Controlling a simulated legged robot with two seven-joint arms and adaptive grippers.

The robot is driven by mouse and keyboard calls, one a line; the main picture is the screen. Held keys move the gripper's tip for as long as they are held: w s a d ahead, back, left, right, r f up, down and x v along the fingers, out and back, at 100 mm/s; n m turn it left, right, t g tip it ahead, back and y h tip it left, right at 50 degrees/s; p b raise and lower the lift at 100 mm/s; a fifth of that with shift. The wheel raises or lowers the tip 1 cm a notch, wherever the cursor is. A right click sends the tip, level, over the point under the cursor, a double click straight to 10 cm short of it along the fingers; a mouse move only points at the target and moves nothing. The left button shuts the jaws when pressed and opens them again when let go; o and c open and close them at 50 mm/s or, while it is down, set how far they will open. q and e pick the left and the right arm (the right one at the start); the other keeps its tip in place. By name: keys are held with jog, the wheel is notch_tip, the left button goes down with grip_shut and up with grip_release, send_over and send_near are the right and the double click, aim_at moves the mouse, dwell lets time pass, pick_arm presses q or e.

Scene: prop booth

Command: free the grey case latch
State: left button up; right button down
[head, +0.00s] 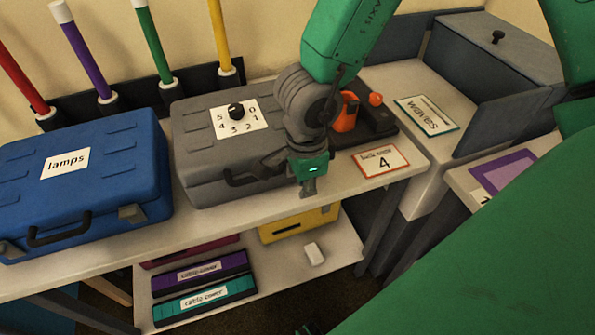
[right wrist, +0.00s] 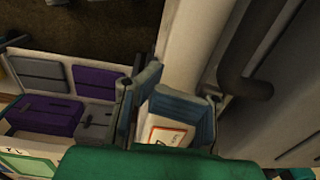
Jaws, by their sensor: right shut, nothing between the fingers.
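The grey case (head: 205,150) lies closed on the bench, with a black dial (head: 236,110) on a numbered white label on its lid. Its dark carry handle (head: 240,180) is on the front side, and a dark handle (right wrist: 246,62) also shows close up in the right wrist view. My right gripper (head: 308,190) is shut and empty, pointing down at the case's front right, right of the handle. The gripper covers that part of the case front; I cannot make out a latch there or tell whether they touch. My left gripper is not in view.
A blue case (head: 85,185) labelled lamps stands left. Right of the grey case are an orange-and-black device (head: 347,112) and a card with a 4 (head: 380,160). Below, a shelf holds a yellow box (head: 299,223) and cable cover boxes (head: 205,298). Coloured tubes stand behind.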

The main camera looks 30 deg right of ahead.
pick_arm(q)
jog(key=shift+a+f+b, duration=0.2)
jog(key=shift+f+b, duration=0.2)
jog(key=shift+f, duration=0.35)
pick_arm(e)
jog(key=shift+s+f, duration=0.25)
jog(key=shift+f, duration=0.7)
jog(key=shift+r, duration=0.1)
pick_arm(q)
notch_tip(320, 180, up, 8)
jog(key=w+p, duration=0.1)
jog(key=p, duration=0.7)
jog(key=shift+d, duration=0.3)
pick_arm(e)
notch_tip(320, 180, up, 8)
jog(key=s, duration=0.2)
jog(key=shift+a, duration=0.3)
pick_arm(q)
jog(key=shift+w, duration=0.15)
